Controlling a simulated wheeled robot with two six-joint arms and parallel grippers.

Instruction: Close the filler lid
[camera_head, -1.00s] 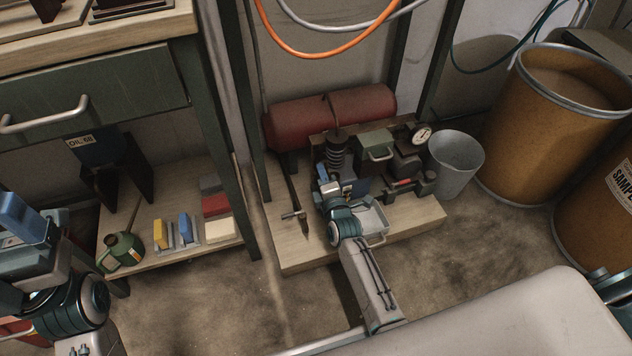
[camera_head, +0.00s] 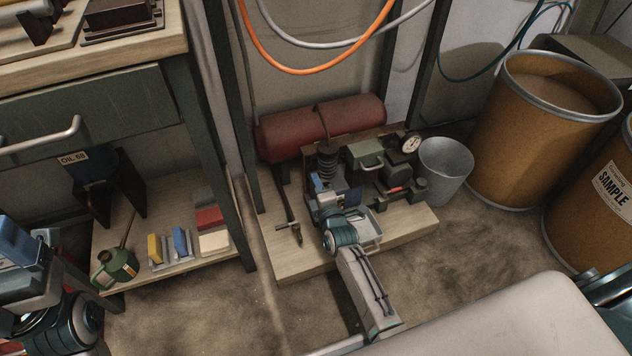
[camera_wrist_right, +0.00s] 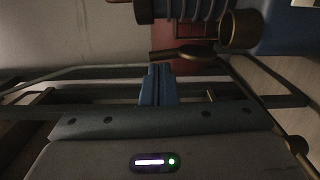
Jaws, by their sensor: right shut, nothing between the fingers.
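The compressor (camera_head: 365,158) stands on a low wooden board by the wall. In the right wrist view, a brass filler neck (camera_wrist_right: 240,29) shows at upper right. A flat brass piece, seemingly the filler lid (camera_wrist_right: 188,52), is seen nearly edge-on beside it and apart from its mouth. My right gripper (camera_head: 316,182) is at the compressor's front left. Its blue fingers (camera_wrist_right: 158,70) are shut and empty, with tips just below the lid's left end; contact cannot be told. The lid is too small to make out in the head view. My left gripper (camera_head: 18,240) is at the left edge, its jaw gap unclear.
A red tank (camera_head: 345,122) lies behind the compressor, and a grey bucket (camera_head: 444,172) stands right of it. A T-handled tool (camera_head: 292,226) is on the board's left. A shelf (camera_head: 185,262) holds a green oil can (camera_head: 117,265). Floor is clear in front.

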